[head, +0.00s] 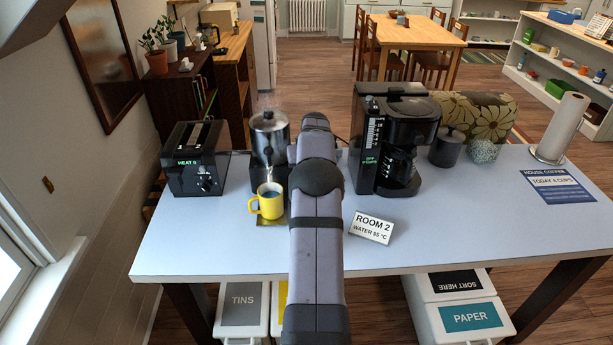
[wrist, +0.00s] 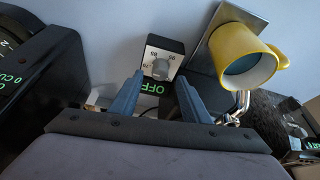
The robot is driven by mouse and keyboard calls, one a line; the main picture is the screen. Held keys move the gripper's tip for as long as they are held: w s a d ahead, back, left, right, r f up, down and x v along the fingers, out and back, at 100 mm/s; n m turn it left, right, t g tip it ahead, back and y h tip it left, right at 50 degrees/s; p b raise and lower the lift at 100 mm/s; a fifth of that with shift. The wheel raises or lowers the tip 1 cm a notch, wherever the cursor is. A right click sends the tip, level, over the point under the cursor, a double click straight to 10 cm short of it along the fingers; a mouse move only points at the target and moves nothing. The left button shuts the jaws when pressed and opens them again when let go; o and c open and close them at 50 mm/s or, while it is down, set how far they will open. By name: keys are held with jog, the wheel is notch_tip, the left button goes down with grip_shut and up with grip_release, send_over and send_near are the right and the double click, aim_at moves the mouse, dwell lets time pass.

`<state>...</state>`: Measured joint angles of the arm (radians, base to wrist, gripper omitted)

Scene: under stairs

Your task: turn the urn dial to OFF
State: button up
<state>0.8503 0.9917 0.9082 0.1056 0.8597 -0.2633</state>
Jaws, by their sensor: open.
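The urn (head: 270,138) is a silver cylinder on the table in the head view, partly covered by my arm. Its dial (wrist: 160,67) is a small grey knob on a dark control box (wrist: 165,46) in the wrist view. Small numbers surround the knob, and green OFF lettering shows just below it. I cannot tell surely which mark the knob points to. My gripper (wrist: 159,82) is open, its two blue fingers reaching toward the box, one on each side of the dial. Contact with the knob is not visible. In the head view my arm hides the fingers.
A yellow mug (head: 268,203) stands at the urn's front; it also shows right of the dial in the wrist view (wrist: 240,50). A toaster (head: 196,160) stands left, a coffee maker (head: 395,140) right. The table's right front is clear.

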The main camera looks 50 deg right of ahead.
jog(key=shift+p+x, duration=0.45)
jog(key=shift+x, duration=1.05)
jog(key=c, duration=1.1)
